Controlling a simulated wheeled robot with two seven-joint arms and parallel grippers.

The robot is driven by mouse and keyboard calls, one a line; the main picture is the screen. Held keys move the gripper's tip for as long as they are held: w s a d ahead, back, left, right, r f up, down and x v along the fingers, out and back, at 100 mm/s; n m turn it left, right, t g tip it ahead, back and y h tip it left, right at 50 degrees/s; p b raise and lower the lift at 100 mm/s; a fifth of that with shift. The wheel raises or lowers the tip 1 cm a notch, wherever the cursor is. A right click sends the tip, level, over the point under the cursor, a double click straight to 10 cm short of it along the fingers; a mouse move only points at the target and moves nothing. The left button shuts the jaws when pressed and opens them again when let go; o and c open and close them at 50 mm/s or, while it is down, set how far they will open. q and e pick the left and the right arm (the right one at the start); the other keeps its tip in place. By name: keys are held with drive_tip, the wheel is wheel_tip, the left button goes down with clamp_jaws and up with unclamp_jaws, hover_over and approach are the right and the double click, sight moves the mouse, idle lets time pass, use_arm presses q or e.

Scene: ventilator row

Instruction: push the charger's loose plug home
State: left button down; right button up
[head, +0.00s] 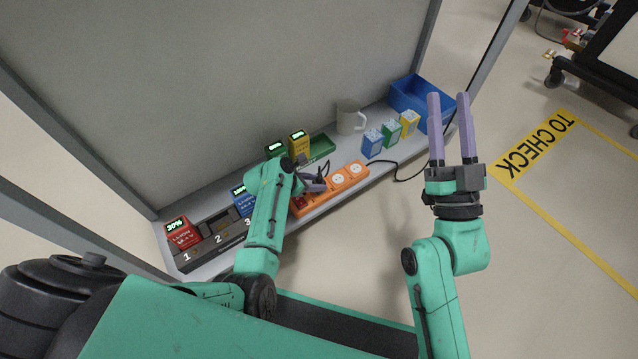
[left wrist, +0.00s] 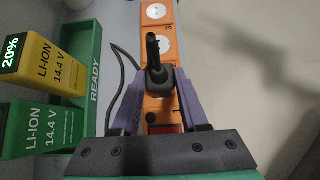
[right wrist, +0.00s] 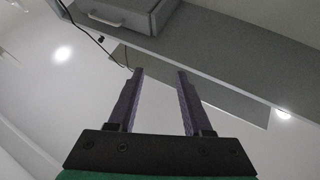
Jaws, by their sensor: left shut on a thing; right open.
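The orange power strip (head: 345,178) lies along the front of the shelf, with white sockets; it runs up the middle of the left wrist view (left wrist: 155,33). A black plug (left wrist: 160,72) with a dark cable sits over the strip. My left gripper (head: 318,185) is shut on the plug, its purple fingers on both sides of it. How deep the plug sits in its socket cannot be told. The dark charger (head: 213,226), numbered 1, 2 and 3, is left of the strip, partly behind my left arm. My right gripper (head: 452,127) is open and empty, raised to the right.
A red battery (head: 180,233) and a blue battery (head: 243,203) stand in the charger. A green READY tray (head: 321,149) holds green and yellow batteries. A mug (head: 350,118), several small boxes (head: 373,143) and a blue bin (head: 405,92) stand farther right. A black cable (head: 405,178) trails over the shelf edge.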

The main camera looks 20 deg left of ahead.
use_arm(q)
drive_tip(key=shift+c, duration=1.7)
unclamp_jaws()
use_arm(e)
drive_tip(key=shift+f, duration=0.1)
